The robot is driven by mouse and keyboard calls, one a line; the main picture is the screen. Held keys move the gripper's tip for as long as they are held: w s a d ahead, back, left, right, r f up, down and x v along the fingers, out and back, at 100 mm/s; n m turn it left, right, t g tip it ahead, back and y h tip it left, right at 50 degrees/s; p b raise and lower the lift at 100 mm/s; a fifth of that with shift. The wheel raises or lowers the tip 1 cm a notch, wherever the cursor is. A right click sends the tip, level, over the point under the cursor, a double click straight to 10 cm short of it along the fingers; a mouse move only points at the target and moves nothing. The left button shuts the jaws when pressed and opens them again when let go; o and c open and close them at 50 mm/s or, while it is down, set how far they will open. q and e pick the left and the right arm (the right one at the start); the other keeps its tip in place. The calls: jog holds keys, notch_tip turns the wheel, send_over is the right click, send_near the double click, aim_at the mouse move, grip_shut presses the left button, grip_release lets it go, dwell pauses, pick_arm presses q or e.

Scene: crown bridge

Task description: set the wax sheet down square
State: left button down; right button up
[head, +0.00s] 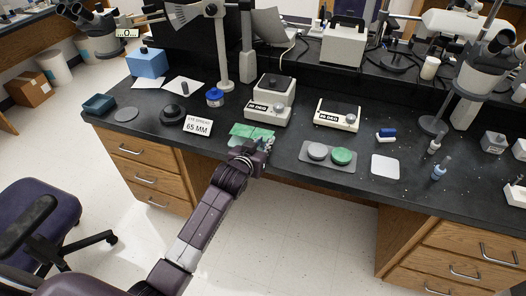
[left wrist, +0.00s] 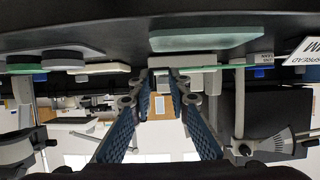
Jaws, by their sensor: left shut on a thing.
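A green sheet (head: 252,130), which I take to be the wax sheet, is at the front of the black bench, left of centre. A paler green edge shows just in front of it; I cannot tell whether it is a separate piece. My left gripper (head: 264,144) is at the sheet's front right corner, shut on it as far as I can tell. In the left wrist view, a pale green slab (left wrist: 205,40) lies beyond the blue-padded fingers (left wrist: 160,75). The exact grip is hidden in the head view. My right gripper is not in view.
A white card reading 65 MM (head: 198,126) stands left of the sheet. A grey tray (head: 312,164) with two round discs and a white pad (head: 385,166) lie to the right.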

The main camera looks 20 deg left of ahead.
pick_arm(q)
notch_tip(320, 180, down, 3)
jog(key=shift+f, duration=0.2)
jog(key=c, duration=1.8)
grip_release()
jog(key=shift+s, duration=0.1)
